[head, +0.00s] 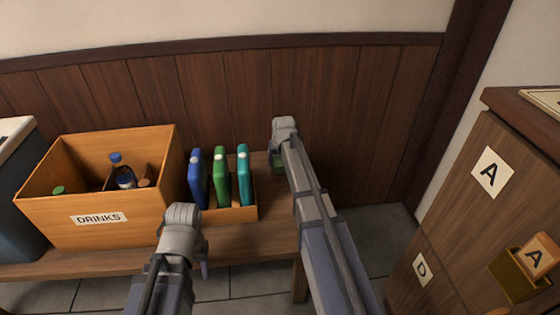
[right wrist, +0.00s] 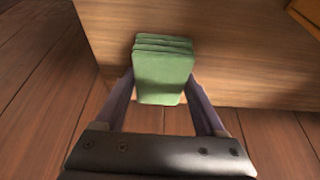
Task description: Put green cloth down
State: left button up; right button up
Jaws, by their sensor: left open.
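The green cloth (right wrist: 163,72) is a folded stack between the two fingers of my right gripper (right wrist: 163,78) in the right wrist view. Both fingers appear to press against its sides. In the head view a small part of the cloth (head: 277,161) shows under my right gripper (head: 278,150), at the right end of the wooden bench (head: 262,236). I cannot tell whether the cloth touches the bench top. My left gripper (head: 200,268) is open and empty, in front of the bench, and its fingers are mostly hidden behind the wrist.
A DRINKS crate (head: 60,218) with bottles stands on the bench's left part. A low wooden holder (head: 238,214) with blue, green and teal upright items stands beside it. The panelled wall (head: 330,95) is close behind. A cabinet (head: 455,210) marked A and D stands right.

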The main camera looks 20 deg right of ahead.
jog(key=o, duration=0.4)
jog(key=shift+r, duration=0.1)
jog(key=shift+r+p, duration=0.2)
jog(key=shift+p, duration=0.1)
jog(key=p+v, duration=1)
jog(key=v, duration=0.1)
jog(key=shift+s+r+p, duration=0.2)
jog(key=shift+r+p, duration=0.1)
jog(key=shift+p, duration=0.1)
jog(key=shift+s, duration=0.1)
